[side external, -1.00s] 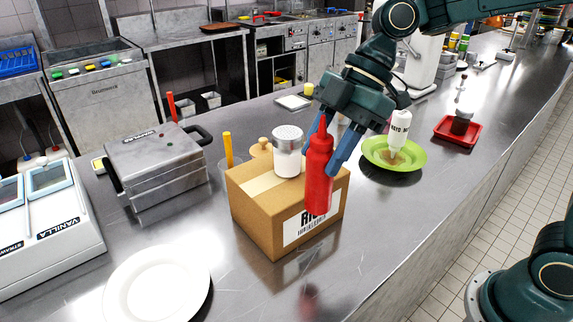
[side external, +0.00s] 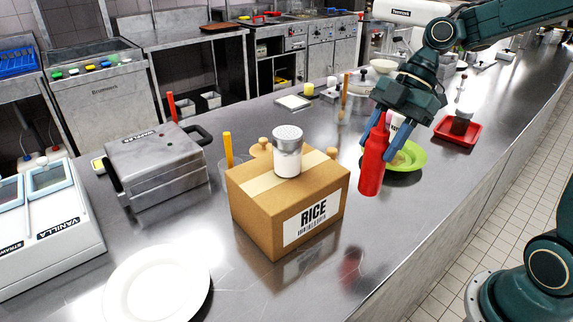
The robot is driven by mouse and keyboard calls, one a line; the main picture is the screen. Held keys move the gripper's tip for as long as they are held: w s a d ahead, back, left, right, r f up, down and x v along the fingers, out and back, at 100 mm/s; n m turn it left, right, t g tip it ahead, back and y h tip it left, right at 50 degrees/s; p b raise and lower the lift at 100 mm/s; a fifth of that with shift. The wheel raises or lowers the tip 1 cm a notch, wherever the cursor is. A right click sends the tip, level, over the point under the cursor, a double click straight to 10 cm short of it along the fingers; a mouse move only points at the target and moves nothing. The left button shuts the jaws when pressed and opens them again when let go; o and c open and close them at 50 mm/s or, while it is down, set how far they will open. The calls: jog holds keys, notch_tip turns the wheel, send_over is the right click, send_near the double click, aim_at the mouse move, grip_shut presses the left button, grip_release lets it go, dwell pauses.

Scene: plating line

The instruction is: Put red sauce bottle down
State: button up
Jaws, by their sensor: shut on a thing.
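The red sauce bottle (side external: 372,165) is upright in the side external view, right of the rice box. My gripper (side external: 381,143) is shut on it from above, with its blue fingers on either side of the bottle's upper part. The bottle is held above the steel counter (side external: 300,285), and its red reflection shows lower down on the surface. The bottle and fingers hide part of the green plate behind them.
A rice box (side external: 270,222) with a shaker (side external: 288,155) on top stands left of the bottle. A green plate (side external: 418,158) with a white bottle (side external: 394,127) is just behind. A red tray (side external: 470,133) lies farther right. The counter in front of the bottle is clear.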

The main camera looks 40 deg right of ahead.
jog(key=s+d+f, duration=0.1)
jog(key=s+d, duration=0.1)
jog(key=d, duration=0.5)
jog(key=shift+f+m+t, duration=0.25)
jog(key=shift+m+t, duration=0.05)
jog(key=shift+m, duration=0.1)
jog(key=shift+f, duration=2)
jog(key=shift+f, duration=0.1)
jog(key=shift+f, duration=1.9)
jog(key=shift+f, duration=0.15)
jog(key=o, duration=1.4)
jog(key=shift+c, duration=0.2)
